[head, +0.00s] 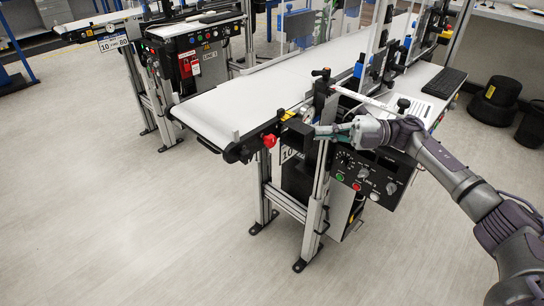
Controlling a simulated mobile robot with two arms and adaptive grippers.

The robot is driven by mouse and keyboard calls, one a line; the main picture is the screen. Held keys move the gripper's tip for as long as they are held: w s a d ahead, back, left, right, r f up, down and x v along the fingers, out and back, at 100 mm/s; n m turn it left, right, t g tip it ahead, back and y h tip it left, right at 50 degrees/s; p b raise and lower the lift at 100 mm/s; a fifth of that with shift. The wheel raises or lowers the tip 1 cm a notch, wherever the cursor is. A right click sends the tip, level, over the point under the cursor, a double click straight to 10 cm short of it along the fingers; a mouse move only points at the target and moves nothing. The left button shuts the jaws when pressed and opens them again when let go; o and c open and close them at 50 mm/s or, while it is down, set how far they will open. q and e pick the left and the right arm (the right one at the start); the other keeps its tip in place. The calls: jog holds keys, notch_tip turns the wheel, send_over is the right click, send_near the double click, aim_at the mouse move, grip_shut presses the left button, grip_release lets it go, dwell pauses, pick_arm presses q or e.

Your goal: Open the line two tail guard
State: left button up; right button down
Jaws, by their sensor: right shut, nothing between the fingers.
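The line two conveyor (205,112) stands in the middle of the head view, its white belt ending toward the lower left. At this end's right corner is a dark box-like part (297,136), with a red knob (270,141) and a yellow-black strip beside it. I cannot tell for sure which part is the tail guard or whether it is open. My right gripper (324,131) reaches in from the right, fingers shut and empty, its tips close to the dark part. Contact is unclear. My left gripper is not in view.
Below my right gripper is a control panel marked line 2 (372,180) with buttons and knobs. An upright black clamp (321,82) stands just above the gripper. A second conveyor (190,28) stands at the back left. The floor (110,220) at front left is clear.

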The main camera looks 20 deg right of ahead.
jog(key=v, duration=1.2)
